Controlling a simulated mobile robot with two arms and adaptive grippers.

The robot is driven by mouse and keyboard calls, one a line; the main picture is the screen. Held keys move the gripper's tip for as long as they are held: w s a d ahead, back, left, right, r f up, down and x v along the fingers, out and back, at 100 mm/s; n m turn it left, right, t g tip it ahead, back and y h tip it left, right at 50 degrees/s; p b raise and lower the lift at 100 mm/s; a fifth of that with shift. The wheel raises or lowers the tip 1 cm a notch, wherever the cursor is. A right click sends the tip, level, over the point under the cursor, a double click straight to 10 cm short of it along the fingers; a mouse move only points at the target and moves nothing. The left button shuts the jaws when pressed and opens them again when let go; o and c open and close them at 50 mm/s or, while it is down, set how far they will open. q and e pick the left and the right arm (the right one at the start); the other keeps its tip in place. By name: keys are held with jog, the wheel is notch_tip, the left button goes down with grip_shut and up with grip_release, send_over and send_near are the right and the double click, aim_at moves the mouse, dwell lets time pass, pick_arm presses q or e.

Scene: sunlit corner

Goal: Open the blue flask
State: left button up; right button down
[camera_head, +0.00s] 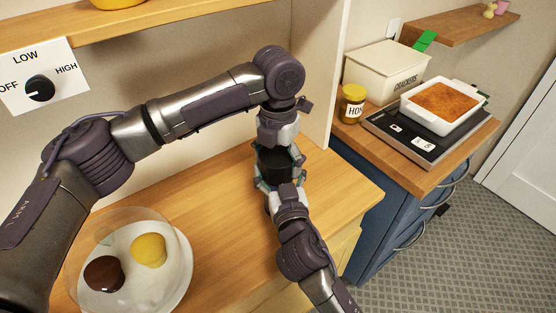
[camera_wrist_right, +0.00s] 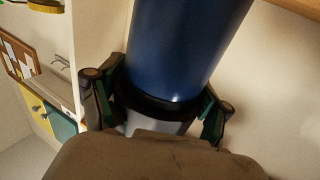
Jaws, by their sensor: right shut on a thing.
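The blue flask (camera_wrist_right: 190,45) fills the upper middle of the right wrist view, with a blue body, a black ring and a silver part below it. My right gripper (camera_wrist_right: 160,106) has its fingers on either side of the flask around the black ring and is shut on it. In the head view my right gripper (camera_head: 280,184) reaches up from the lower right. My left gripper (camera_head: 278,152) points down just above it, close to the same spot. The arms and grippers hide most of the flask there, and I cannot tell how the left fingers stand.
A plate (camera_head: 178,279) under a clear dome holds a brown and a yellow round item at the lower left of the wooden counter (camera_head: 215,190). A heat dial (camera_head: 40,88) is on the wall. A cracker box, honey jar (camera_head: 352,104) and baking dish (camera_head: 442,122) stand at right.

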pick_arm(q)
jog(key=o, duration=0.3)
notch_tip(320, 180, up, 8)
jog(key=shift+f, duration=4.05)
jog(key=c, duration=0.9)
jog(key=o, duration=0.9)
